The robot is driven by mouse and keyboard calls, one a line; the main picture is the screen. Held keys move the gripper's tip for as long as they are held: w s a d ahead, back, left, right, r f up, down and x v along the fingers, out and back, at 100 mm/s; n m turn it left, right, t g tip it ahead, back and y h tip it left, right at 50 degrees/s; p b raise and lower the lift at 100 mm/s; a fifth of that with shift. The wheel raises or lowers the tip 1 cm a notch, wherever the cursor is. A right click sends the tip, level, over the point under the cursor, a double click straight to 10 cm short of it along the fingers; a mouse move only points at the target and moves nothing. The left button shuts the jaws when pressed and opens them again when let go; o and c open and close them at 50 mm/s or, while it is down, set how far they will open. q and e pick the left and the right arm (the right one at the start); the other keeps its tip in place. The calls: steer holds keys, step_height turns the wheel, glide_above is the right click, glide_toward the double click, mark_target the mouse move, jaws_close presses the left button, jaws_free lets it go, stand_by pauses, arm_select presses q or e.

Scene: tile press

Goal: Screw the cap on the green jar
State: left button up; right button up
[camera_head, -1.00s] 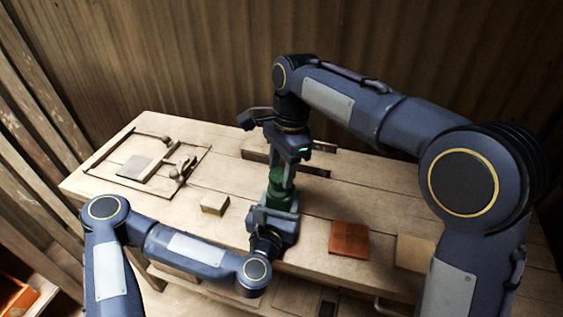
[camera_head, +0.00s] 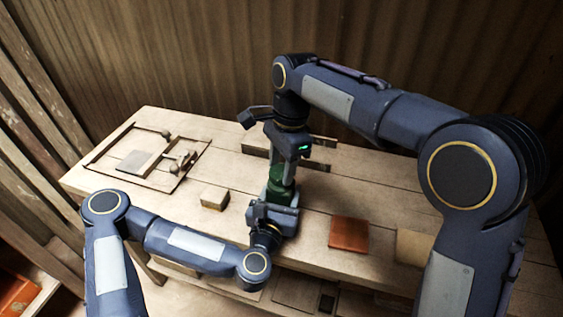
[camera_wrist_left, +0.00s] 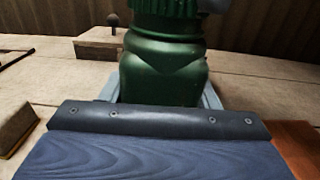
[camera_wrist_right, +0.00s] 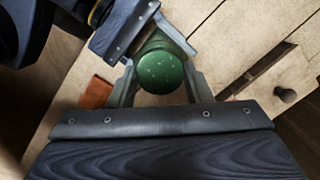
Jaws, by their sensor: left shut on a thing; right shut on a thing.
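The green jar (camera_head: 283,174) is upright between my two grippers; its smooth body (camera_wrist_left: 165,70) fills the top middle of the left wrist view. My left gripper (camera_head: 279,193) is shut on the jar body from the front. A ribbed green cap (camera_wrist_left: 170,8) shows at the top of the left wrist view, on the jar's mouth. Its round speckled top (camera_wrist_right: 160,72) shows in the right wrist view. My right gripper (camera_wrist_right: 161,88) comes from above, with its fingers on both sides of the cap, shut on it. How far the cap is turned cannot be told.
A small wooden block (camera_head: 215,198) lies left of the jar. A reddish-brown tile (camera_head: 349,234) and a pale tile (camera_head: 413,247) lie to the right. A wooden frame with a grey plate (camera_head: 134,161) is at the back left. The table between them is clear.

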steer(key=shift+f, duration=0.1)
steer(key=m+t, duration=0.1)
steer(key=m, duration=0.5)
steer(key=shift+s+m, duration=0.15)
steer(key=shift+m, duration=0.15)
steer(key=m, duration=0.5)
steer(key=shift+t, duration=0.4)
steer(key=m, duration=0.2)
steer(key=shift+a+m, duration=0.1)
steer(key=shift+m, duration=0.2)
steer(key=m, duration=0.1)
steer(key=f+m+h, duration=0.1)
steer(key=m, duration=0.1)
steer(key=shift+s, duration=0.15)
steer(key=shift+o, duration=0.2)
steer(key=m, duration=0.3)
steer(key=shift+d+f+m, duration=0.2)
steer(key=shift+f+m, duration=0.05)
steer(key=shift+m, duration=0.05)
steer(key=shift+r+m+h, duration=0.1)
steer(key=shift+m+h, duration=0.2)
steer(key=shift+m, duration=0.2)
steer(key=shift+a+r+m+t, duration=0.15)
steer(key=shift+r+m+t, duration=0.25)
steer(key=shift+r+m, duration=0.15)
steer(key=shift+c, duration=0.2)
